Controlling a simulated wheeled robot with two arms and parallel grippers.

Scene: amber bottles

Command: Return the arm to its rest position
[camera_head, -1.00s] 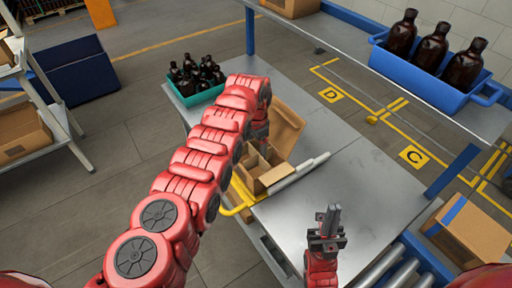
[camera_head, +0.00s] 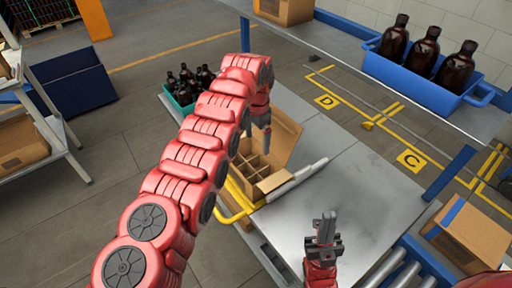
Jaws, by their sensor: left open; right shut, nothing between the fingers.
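My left arm (camera_head: 190,162) is red and reaches from the bottom left up over the table's far part, bending down at its end. My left gripper (camera_head: 267,150) points down above the open cardboard box with dividers (camera_head: 272,182); it is open and partly hidden, with only a dark finger showing. My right gripper (camera_head: 326,222) stands upright over the near part of the metal table (camera_head: 365,185); its fingers are together and hold nothing.
A teal crate (camera_head: 178,103) of small dark bottles stands at the table's far left. A blue tray (camera_head: 425,88) on the shelf holds three amber bottles (camera_head: 457,68). A cardboard box (camera_head: 470,232) sits at the right. The table's middle right is bare.

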